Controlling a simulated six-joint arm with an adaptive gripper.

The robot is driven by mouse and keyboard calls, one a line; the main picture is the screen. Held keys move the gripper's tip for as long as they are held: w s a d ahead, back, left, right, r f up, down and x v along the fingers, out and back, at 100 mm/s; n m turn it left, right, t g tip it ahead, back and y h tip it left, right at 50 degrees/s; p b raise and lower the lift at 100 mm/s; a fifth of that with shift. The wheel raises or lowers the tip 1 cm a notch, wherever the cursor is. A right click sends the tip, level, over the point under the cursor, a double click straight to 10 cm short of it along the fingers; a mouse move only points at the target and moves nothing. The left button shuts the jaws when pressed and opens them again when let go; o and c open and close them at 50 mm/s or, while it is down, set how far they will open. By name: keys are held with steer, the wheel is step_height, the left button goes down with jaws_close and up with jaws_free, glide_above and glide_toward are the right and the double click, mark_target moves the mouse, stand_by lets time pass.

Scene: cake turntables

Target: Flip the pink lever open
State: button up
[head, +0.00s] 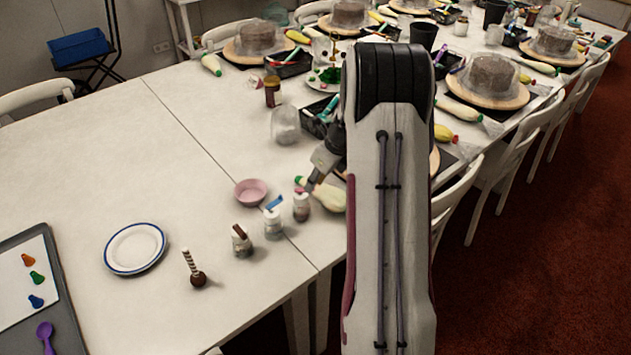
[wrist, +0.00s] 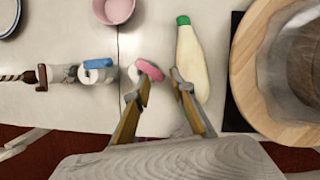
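The pink lever (wrist: 150,70) sits on top of a small jar (head: 301,209), the rightmost of a short row near the table's front edge. In the wrist view the lever slants from upper left to lower right. My gripper (wrist: 161,84) is open and empty, with its left fingertip close by the lever's lower end. I cannot tell whether they touch. In the head view my arm reaches over the table, and part of my gripper (head: 313,181) shows just above the jar. Whether the lever is flipped up is unclear.
A jar with a blue lever (wrist: 98,63) and one with a brown lever (head: 240,242) stand left. A pink bowl (head: 251,192) is behind. A pale bottle with a green cap (wrist: 191,62) lies right, beside a wooden turntable (wrist: 243,75). A plate (head: 135,248) lies farther left.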

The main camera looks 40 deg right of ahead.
steer(key=shift+w+f, duration=0.1)
jaws_close()
stand_by(0.4)
steer(key=shift+w+d+n+g+y, duration=0.2)
steer(key=shift+w+n+y, duration=0.2)
steer(key=shift+n, duration=0.6)
steer(key=shift+w+d+n+g+y, duration=0.25)
steer(key=shift+w+n, duration=0.15)
steer(key=shift+n, duration=0.6)
steer(key=shift+w+d+n+g+y, duration=0.15)
steer(key=shift+w+n+y, duration=0.25)
steer(key=shift+n, duration=0.6)
